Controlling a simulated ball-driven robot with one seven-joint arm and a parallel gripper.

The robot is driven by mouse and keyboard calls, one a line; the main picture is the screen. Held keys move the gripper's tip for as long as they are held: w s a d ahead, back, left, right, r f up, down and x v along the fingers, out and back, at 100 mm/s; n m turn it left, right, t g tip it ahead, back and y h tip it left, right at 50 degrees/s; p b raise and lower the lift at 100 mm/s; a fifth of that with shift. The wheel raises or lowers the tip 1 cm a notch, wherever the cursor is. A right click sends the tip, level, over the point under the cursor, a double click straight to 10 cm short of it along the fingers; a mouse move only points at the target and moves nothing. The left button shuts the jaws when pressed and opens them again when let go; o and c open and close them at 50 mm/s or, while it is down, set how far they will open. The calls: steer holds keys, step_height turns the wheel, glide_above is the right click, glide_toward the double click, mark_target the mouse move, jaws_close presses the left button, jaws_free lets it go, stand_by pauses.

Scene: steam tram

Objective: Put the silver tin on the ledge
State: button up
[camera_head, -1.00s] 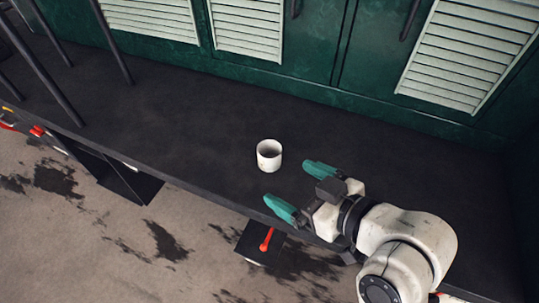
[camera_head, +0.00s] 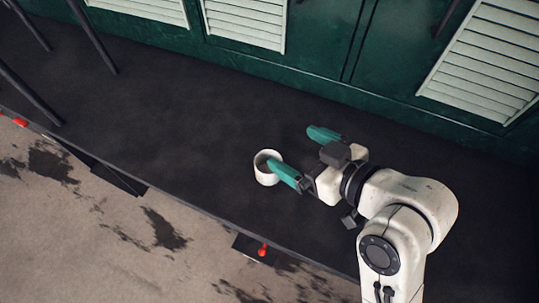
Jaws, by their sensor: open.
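A small pale, whitish cup-like tin (camera_head: 263,176) with an open top stands upright on the dark ledge (camera_head: 170,120). It is the only thing of that kind in view, and it looks more white than silver. My gripper (camera_head: 305,154) is open, with its two teal fingers spread and pointing left. The nearer finger overlaps the tin's right rim and hides part of it. I cannot tell whether that finger is above, inside or touching the tin. The other finger is to the right of and behind the tin, over bare ledge. Nothing is between the fingers.
A green panelled wall (camera_head: 300,70) with pale louvred vents (camera_head: 245,22) rises behind the ledge. Dark posts (camera_head: 95,38) stand at the left. Below the front edge are stained ground (camera_head: 110,225) and a red-handled part (camera_head: 262,250). The ledge's middle is clear.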

steer(key=f, duration=0.1)
steer(key=b, duration=1)
glide_toward(260, 157)
steer(key=x, duration=0.3)
steer(key=shift+w+a, duration=0.1)
steer(key=shift+w, duration=0.3)
steer(key=shift+f+p+x, duration=0.15)
steer(key=shift+p+x, duration=0.05)
steer(key=shift+x, duration=1.1)
steer(key=shift+f+p+x, duration=0.15)
steer(key=shift+p+x, duration=0.05)
steer(key=shift+x, duration=1.1)
steer(key=shift+s, duration=0.2)
steer(key=shift+c, duration=0.5)
steer(key=shift+r, duration=0.1)
steer(key=c, duration=1.1)
